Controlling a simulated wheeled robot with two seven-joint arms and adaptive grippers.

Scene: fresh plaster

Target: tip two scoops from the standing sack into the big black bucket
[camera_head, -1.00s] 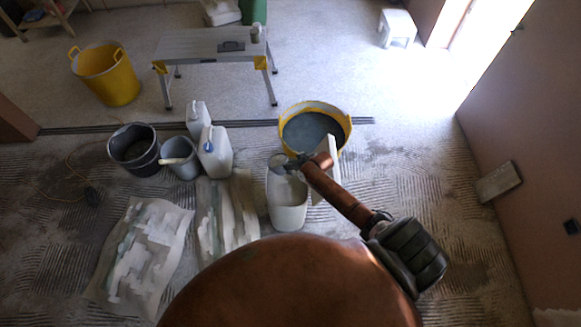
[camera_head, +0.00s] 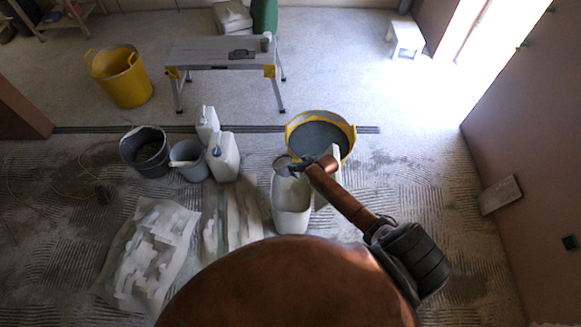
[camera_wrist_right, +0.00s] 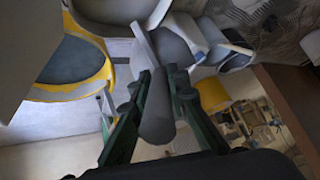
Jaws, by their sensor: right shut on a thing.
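The pale standing sack (camera_head: 291,212) is open at the top, in the middle of the head view. My right gripper (camera_head: 299,168) is over its mouth, shut on a scoop (camera_head: 283,165). The scoop's round end shows at the sack's mouth; whether it holds anything I cannot tell. In the right wrist view the scoop's grey handle (camera_wrist_right: 157,112) lies between the fingers of my right gripper (camera_wrist_right: 158,90). The big black bucket (camera_head: 135,148) stands upright to the left, with dark grey contents low inside. My left gripper is not in view.
A smaller grey bucket (camera_head: 188,163) and white canisters (camera_head: 225,160) stand between sack and black bucket. A yellow-rimmed tub (camera_head: 319,137) with grey contents stands behind the sack. Stained sheets (camera_head: 150,250) lie front left. A workbench (camera_head: 222,52) and yellow bucket (camera_head: 122,80) are farther back.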

